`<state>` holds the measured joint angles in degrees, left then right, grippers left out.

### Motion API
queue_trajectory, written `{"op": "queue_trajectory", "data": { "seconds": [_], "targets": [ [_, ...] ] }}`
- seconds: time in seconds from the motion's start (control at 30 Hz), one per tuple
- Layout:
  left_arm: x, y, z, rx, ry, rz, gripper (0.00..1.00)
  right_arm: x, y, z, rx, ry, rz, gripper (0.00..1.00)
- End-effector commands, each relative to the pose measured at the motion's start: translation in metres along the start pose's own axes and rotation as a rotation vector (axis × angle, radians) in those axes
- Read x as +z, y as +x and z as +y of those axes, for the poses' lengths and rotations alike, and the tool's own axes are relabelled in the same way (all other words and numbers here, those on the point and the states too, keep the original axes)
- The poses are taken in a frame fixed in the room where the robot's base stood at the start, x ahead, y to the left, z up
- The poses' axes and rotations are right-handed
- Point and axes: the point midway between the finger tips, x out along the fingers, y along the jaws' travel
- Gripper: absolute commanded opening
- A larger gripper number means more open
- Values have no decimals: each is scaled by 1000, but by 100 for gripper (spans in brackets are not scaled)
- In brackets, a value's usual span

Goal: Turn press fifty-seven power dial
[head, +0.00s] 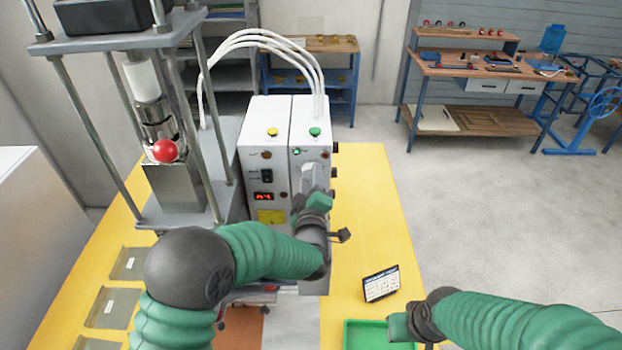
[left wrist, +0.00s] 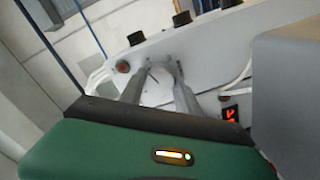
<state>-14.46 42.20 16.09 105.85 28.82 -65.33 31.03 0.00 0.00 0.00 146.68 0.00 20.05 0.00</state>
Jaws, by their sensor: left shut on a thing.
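The white control box (head: 265,150) of the press stands on the yellow table, with yellow and green buttons on top. My left gripper (head: 316,172) is at the upper right part of its front face. In the left wrist view the two grey fingers (left wrist: 164,78) are shut on a small pale grey part on the panel, which looks like the power dial. The fingers hide most of it, so its angle cannot be told. My right gripper (head: 405,325) is low at the right, by the green tray; its fingers are not clear.
The press (head: 175,190) with a red ball (head: 165,151) stands left of the box. Black knobs (left wrist: 181,18) line the box's side. A small sign (head: 381,284) and a green tray (head: 360,332) are at the table's front right. White cables rise behind the box.

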Motion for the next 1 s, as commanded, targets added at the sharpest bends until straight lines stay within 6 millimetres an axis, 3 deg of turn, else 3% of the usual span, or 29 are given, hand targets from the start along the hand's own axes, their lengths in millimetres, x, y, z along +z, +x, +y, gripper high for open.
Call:
{"op": "queue_trajectory", "data": {
  "seconds": [0.3,0.67,0.7,0.83,1.0],
  "targets": [
    [4,0,-6,-1,-204,1,0,11,46,0,0,0,0,36],
    [1,0,-2,-6,-241,-2,0,11,45,0,0,0,0,36],
    [1,0,-2,-6,-241,-3,44,11,45,0,0,0,0,36],
    [1,0,-2,-4,-241,-2,60,11,45,0,0,0,0,36],
    [0,0,-1,-3,-241,-1,60,11,45,0,0,0,0,36]
  ]
}}
